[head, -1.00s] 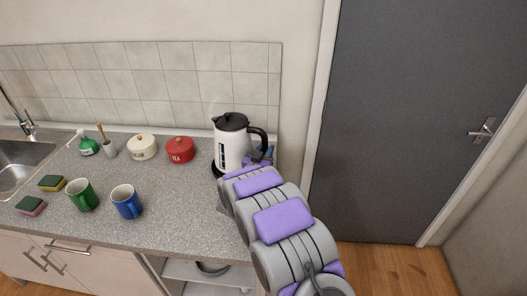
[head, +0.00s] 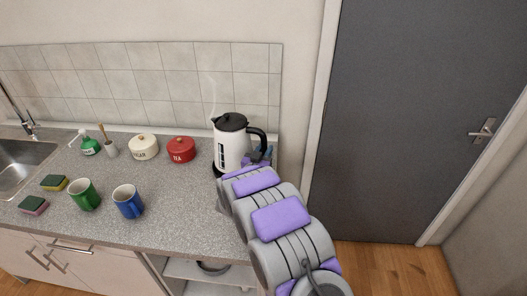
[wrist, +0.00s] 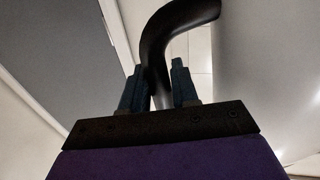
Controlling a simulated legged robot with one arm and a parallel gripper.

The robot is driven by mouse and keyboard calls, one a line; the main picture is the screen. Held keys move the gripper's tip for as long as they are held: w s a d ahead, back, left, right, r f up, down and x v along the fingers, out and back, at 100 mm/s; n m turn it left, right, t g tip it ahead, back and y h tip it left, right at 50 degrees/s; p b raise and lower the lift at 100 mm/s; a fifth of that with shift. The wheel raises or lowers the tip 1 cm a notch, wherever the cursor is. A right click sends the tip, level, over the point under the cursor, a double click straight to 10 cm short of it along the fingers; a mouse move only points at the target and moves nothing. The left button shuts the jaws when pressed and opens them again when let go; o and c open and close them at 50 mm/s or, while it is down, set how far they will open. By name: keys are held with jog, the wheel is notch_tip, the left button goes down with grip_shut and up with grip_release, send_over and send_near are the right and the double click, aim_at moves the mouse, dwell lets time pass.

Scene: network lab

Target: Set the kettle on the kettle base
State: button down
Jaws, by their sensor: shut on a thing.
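The white kettle (head: 231,147) with a black lid and black handle stands upright at the right end of the counter, near the tiled wall. A dark part shows at its lower left, likely the kettle base (head: 217,171); I cannot tell whether the kettle rests fully on it. Steam rises above the kettle. My gripper (wrist: 159,88) is shut on the black kettle handle (wrist: 157,45), with a finger on each side of it in the wrist view. In the head view my arm hides the lower right of the kettle and most of the gripper.
A blue mug (head: 128,202) and a green mug (head: 84,195) stand nearer the front. A sink (head: 22,168) is at far left. The counter between blue mug and kettle is clear.

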jog(key=shift+f, duration=0.35)
dwell(0.4)
jog(key=c, duration=1.2)
grip_release()
jog(key=shift+o, duration=0.4)
jog(key=shift+f, duration=0.1)
jog(key=shift+f, duration=0.1)
jog(key=v, duration=1.1)
